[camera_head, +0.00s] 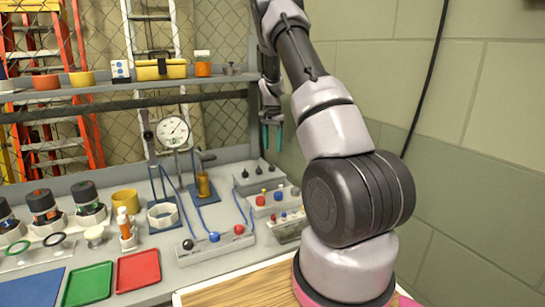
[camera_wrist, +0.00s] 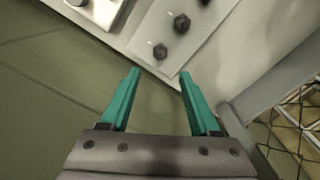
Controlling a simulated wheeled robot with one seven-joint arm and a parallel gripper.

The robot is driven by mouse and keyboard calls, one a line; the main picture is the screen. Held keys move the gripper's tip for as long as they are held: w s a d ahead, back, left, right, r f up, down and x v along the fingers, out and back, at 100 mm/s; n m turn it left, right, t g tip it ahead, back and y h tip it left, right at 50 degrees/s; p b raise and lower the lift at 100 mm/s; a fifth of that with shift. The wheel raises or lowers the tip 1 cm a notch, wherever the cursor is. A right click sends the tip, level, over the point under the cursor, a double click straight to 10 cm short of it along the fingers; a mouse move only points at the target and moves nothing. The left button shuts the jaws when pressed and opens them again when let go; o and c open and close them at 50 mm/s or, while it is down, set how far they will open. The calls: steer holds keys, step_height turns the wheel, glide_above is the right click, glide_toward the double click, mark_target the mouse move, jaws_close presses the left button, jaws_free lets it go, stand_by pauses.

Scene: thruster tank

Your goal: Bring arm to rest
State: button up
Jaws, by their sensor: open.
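My arm rises from its base at the lower right of the head view, and its far end reaches up and back over the bench. My gripper (camera_head: 273,136) hangs down near the right end of the bench, close to the shelf end. In the wrist view my gripper (camera_wrist: 158,88) shows two teal fingers spread apart with nothing between them. Beyond the fingertips is a light plate with dark knobs (camera_wrist: 182,23), apart from the fingers.
A grey bench (camera_head: 225,264) holds a round gauge (camera_head: 172,131), a yellow cup (camera_head: 125,200), red (camera_head: 138,270) and green (camera_head: 88,285) trays and valve blocks. A shelf (camera_head: 110,90) runs above it. A block wall (camera_head: 480,150) stands at right, with a black cable (camera_head: 428,80).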

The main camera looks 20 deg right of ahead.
steer(key=shift+r, duration=1.2)
steer(key=s+a+r+n+t+y, duration=0.1)
steer(key=s+a+r, duration=0.35)
steer(key=r, duration=0.25)
steer(key=s+a+r+n+t, duration=0.1)
steer(key=s+a+r, duration=0.2)
steer(key=s+r, duration=0.35)
steer(key=s+a+r+n+t+y, duration=0.1)
steer(key=s+a+r+t, duration=0.2)
steer(key=r, duration=0.6)
steer(key=s+a+r+n+t, duration=0.1)
steer(key=s+a, duration=0.3)
steer(key=s, duration=0.7)
steer(key=s+a+r+n+t, duration=0.1)
steer(key=s+a+r+n, duration=0.1)
steer(key=s, duration=1)
steer(key=a+n, duration=0.1)
steer(key=a, duration=0.1)
steer(key=shift+s+a+r, duration=0.3)
steer(key=shift+r, duration=0.05)
steer(key=shift+o, duration=0.4)
steer(key=shift+w, duration=0.15)
